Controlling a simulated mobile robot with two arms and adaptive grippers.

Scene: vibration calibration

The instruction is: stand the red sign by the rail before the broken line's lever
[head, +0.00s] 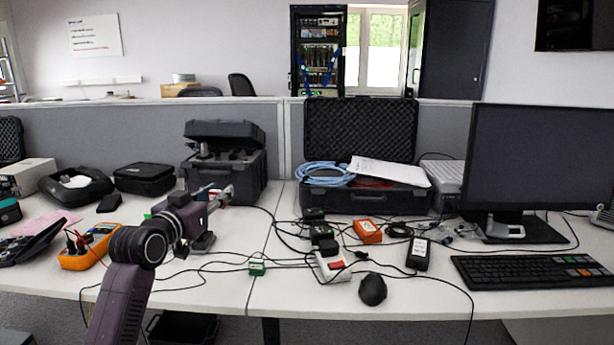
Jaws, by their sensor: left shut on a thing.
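My left gripper (226,193) reaches in over the left desk, in front of the open black hard case. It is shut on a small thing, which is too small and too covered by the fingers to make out. My right gripper is not in view. I cannot make out a red sign, a rail or a lever for certain. A white box with a red part on top (333,266) lies among black cables on the middle of the desk. A small green connector block (257,266) sits on a cable to its left.
The open hard case (225,163) stands behind the gripper. An orange multimeter (88,247) lies at left. An orange box (367,231), a black mouse (373,289), a keyboard (535,271) and a monitor (541,160) are at right. Loose cables cross the middle; the front left desk edge is fairly clear.

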